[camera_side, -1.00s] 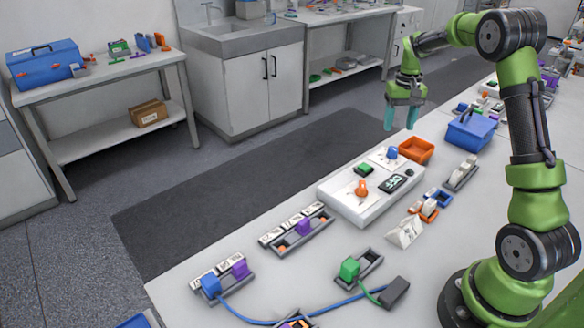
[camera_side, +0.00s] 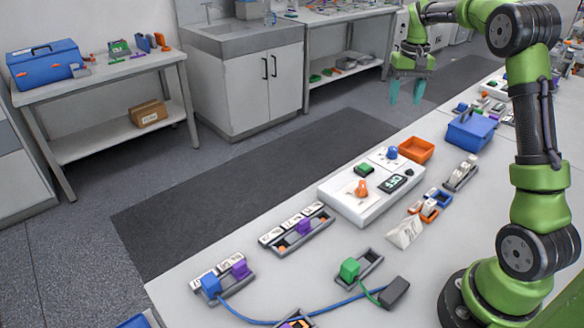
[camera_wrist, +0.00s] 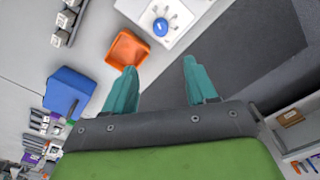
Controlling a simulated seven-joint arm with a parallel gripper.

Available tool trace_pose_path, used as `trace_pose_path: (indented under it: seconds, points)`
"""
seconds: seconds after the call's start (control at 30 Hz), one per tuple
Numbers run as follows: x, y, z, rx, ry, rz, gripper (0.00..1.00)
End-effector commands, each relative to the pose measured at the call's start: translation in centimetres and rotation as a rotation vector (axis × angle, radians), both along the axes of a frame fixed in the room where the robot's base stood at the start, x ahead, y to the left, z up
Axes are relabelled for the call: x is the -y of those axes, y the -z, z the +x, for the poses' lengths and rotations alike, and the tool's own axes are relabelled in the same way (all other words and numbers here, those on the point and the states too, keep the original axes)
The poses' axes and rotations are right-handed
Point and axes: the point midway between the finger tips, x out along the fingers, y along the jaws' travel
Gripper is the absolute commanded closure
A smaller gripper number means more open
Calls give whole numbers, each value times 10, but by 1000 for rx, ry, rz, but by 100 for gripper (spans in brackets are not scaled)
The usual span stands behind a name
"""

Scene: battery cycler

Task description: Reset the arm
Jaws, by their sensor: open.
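My gripper (camera_side: 405,92) is open, with its two teal fingers apart and nothing between them. In the side view it hangs in the air past the table's far edge, beyond the orange tray and above the floor. It also shows in the wrist view (camera_wrist: 159,72), fingers spread over the table edge and the dark floor mat. My arm stands at the right of the side view and reaches back and left.
On the table are a white control panel (camera_side: 350,212) with a blue knob, an orange tray (camera_side: 416,150), a blue box (camera_side: 470,130), and a slider unit (camera_side: 303,235). A blue cable (camera_side: 335,308) lies in front. The dark mat (camera_side: 240,185) is clear.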

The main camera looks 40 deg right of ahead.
Motion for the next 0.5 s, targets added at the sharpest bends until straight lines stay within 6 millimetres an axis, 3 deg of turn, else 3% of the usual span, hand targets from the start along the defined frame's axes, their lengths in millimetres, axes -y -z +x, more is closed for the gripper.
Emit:
trace_pose_path:
  seconds: [0.07,0.17,0.37,0.5]
  points:
    - [-11,9,-6,10,15,12,43]
    - [-41,4,-14,68,11,18,43]
    - [-127,-17,-40,227,-39,34,43]
    - [-188,-27,-72,345,-96,50,43]
